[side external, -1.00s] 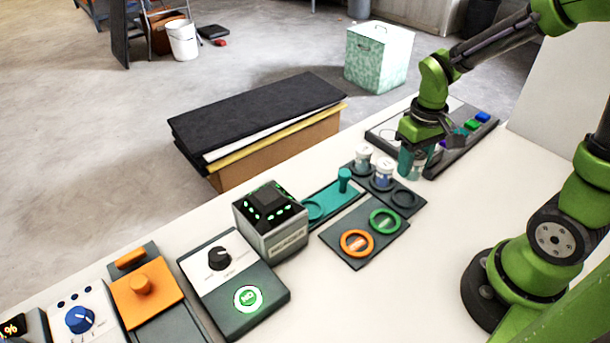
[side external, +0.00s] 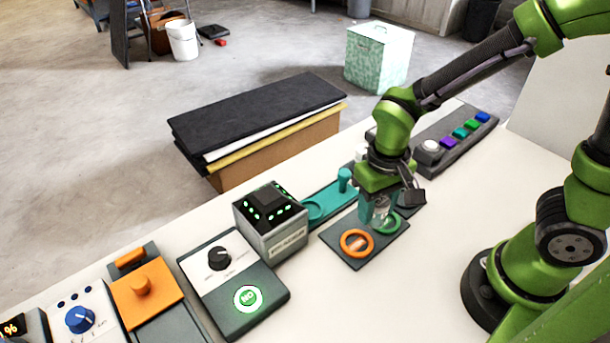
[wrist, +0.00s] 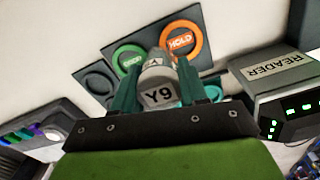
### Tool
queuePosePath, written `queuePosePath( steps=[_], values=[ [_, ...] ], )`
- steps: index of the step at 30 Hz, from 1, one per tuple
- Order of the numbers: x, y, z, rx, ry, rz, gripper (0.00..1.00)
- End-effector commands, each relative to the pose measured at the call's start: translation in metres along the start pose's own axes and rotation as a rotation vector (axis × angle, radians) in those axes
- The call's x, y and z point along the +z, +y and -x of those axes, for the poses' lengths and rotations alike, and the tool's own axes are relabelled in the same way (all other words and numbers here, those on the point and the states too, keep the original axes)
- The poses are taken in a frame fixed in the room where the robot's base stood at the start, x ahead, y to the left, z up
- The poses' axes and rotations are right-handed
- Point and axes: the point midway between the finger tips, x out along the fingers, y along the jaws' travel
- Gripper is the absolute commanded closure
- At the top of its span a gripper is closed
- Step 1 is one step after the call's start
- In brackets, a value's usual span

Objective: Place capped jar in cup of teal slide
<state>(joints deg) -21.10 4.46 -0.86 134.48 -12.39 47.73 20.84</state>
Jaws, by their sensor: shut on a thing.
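My gripper (side external: 377,212) is shut on a capped jar (side external: 381,213) and holds it above the plate with the two rings. In the wrist view the jar (wrist: 158,96) sits between my teal fingers, with Y9 on its label and a pale cap. The teal slide (side external: 330,201) lies left of my gripper in the side view. Its cup (side external: 313,210) is a ring at the near left end and looks empty. Its upright teal knob (side external: 344,176) is at the far end. My fingers hide most of the slide in the wrist view.
The dark plate (side external: 345,260) carries an orange HOLD ring (side external: 357,243) and a green ring (side external: 389,223). The reader box (side external: 270,222) stands just left of the slide. A jar rack is mostly hidden behind my gripper. A button panel (side external: 455,142) lies behind right.

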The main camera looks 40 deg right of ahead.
Motion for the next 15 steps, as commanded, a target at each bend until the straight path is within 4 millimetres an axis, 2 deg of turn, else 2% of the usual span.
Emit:
queuePosePath(
  steps=[9,15],
  values=[
    [-0.072,-0.047,-0.009,0.001,-0.001,0.001,0.88],
    [-0.104,-0.068,-0.012,0.000,-0.001,0.001,0.88]
  ],
)
